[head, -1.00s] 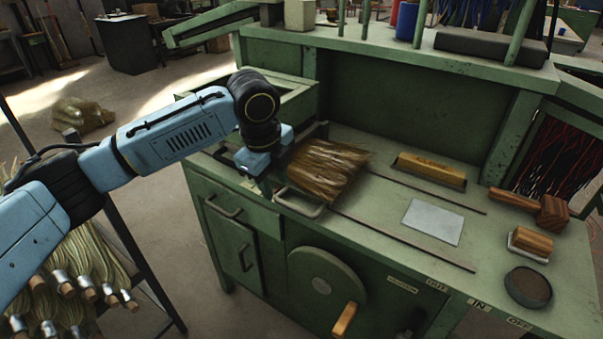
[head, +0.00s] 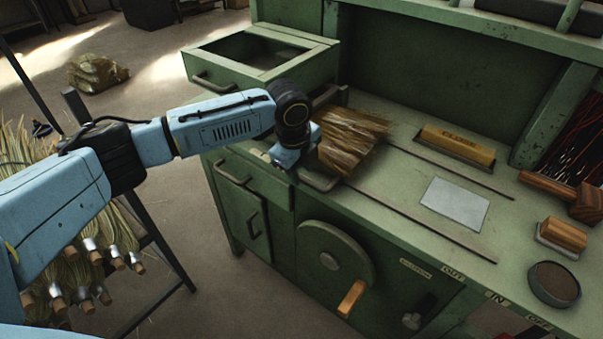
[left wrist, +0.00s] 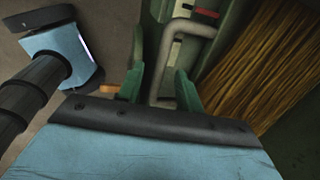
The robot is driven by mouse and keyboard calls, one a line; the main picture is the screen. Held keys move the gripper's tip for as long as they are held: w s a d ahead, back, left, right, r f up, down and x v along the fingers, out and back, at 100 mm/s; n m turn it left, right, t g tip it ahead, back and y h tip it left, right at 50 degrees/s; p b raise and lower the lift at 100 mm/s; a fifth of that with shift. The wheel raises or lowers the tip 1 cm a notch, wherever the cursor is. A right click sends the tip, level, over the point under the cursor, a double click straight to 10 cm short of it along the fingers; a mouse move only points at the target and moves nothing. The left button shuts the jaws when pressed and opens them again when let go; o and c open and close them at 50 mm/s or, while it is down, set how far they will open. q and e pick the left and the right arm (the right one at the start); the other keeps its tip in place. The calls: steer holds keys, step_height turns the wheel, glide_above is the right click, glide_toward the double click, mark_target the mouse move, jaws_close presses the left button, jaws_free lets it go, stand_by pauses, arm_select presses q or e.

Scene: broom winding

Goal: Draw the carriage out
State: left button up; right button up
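The carriage's visible part is a grey bar handle (head: 320,184) at the bench's front left edge. A bundle of brown bristles (head: 350,140) lies just behind it and hides most of the carriage body. Two thin dark rails (head: 430,222) run to the right. My left gripper (head: 295,168) is at the handle's left end, its fingertips mostly hidden in the head view. In the left wrist view, its two green fingers (left wrist: 160,78) are apart, with the grey handle (left wrist: 175,38) between them and a gap visible. The bristles (left wrist: 265,65) are at right. My right gripper is not in view.
An open green box (head: 265,55) stands at the bench's left. A yellow block (head: 457,145), a grey plate (head: 455,204), a mallet (head: 560,192), a brush (head: 562,236) and a dark round dish (head: 554,284) lie to the right. A crank wheel (head: 333,262) is on the front.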

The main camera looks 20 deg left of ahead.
arm_select(q)
steer(key=shift+w+f, duration=0.1)
steer(key=shift+f, duration=0.55)
jaws_close()
